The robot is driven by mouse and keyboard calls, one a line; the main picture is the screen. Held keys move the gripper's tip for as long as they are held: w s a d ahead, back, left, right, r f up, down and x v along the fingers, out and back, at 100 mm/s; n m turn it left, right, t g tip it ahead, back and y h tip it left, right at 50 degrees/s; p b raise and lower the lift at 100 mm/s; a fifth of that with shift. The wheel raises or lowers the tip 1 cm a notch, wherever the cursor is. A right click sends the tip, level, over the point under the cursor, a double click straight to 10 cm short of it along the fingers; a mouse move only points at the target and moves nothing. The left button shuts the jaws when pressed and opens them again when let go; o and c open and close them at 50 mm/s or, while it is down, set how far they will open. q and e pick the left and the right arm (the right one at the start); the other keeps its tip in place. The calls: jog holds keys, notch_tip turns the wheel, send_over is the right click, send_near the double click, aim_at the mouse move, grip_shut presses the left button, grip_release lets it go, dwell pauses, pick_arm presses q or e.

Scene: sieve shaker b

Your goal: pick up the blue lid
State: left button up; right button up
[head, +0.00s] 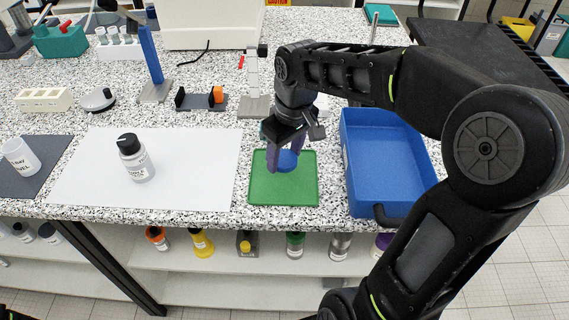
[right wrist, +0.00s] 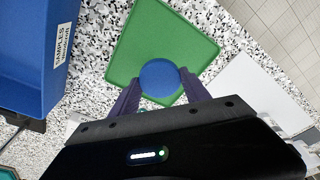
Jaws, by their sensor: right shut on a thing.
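The blue lid (head: 287,161) is a small round disc over the green mat (head: 262,192). My right gripper (head: 287,165) comes down from above and is shut on the lid, with one finger on each side of it. In the right wrist view the lid (right wrist: 160,78) sits between the two purple fingertips (right wrist: 160,92), with the green mat (right wrist: 128,60) behind it. I cannot tell whether the lid touches the mat. My left gripper does not show.
A blue tray (head: 345,160) stands right of the mat, close to my right arm. A white bottle with a black cap (head: 136,165) stands on a white sheet (head: 205,170) to the left. Stands and small apparatus, such as an orange-knobbed holder (head: 200,101), line the back.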

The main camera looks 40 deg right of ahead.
aim_at(284, 158)
notch_tip(284, 158, up, 6)
jog(key=shift+r, duration=0.1)
jog(key=shift+a, duration=0.1)
dwell(1.3)
